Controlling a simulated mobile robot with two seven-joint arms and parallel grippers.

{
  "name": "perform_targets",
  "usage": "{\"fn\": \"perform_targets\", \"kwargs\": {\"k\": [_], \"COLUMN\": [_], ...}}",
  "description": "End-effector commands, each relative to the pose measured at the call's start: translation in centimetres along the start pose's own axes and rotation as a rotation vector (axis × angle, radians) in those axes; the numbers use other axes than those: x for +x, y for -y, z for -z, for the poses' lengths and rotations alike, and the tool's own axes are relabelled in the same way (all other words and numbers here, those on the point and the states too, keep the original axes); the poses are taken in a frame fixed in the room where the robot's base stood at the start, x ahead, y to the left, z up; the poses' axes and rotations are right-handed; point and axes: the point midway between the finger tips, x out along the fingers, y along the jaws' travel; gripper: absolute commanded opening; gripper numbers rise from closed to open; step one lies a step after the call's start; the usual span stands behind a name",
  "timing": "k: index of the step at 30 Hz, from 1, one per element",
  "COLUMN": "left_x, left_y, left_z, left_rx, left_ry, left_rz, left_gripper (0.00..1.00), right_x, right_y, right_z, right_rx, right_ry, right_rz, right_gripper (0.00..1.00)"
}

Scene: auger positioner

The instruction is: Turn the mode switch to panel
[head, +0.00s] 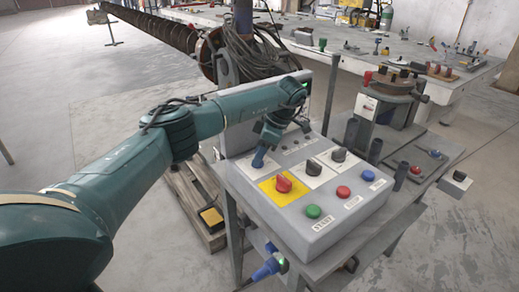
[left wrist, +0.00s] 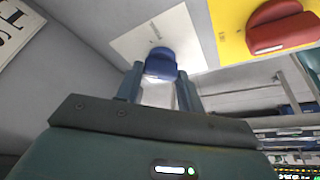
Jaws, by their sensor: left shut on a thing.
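The grey control box (head: 316,238) stands on a stand in the head view. On it, a blue rotary knob (left wrist: 160,60) sits on a white plate (left wrist: 130,45) in the left wrist view. My left gripper (head: 261,153) reaches down to this knob from above. Its two fingers are on either side of the knob and shut on it. In the head view the fingers and wrist partly hide the knob. I cannot read the plate's lettering, so I cannot tell which position the knob points to. My right gripper is not in view.
A red knob (head: 283,184) on a yellow plate is close beside the held knob. Two black knobs (head: 313,167) (head: 338,155) and green (head: 313,211), red (head: 343,192) and blue (head: 368,175) buttons share the box. Open floor lies left of the stand.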

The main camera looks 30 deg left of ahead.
Motion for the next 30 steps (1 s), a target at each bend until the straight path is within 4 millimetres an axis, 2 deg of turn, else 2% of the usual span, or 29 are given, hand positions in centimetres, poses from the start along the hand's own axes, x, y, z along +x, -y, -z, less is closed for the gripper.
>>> {"fn": "perform_targets", "kwargs": {"k": [15,30], "left_x": [0.2,0.0], "left_y": [-0.3,-0.4], "left_z": [-0.1,0.0], "left_rx": [-0.41,-0.567], "left_ry": [0.002,0.002], "left_rz": [0.168,0.233], "left_gripper": [0.15,0.15], "right_x": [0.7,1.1], "right_y": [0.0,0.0], "right_z": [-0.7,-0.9], "right_rx": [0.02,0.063], "right_ry": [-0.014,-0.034], "right_rz": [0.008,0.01], "right_gripper": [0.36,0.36]}}
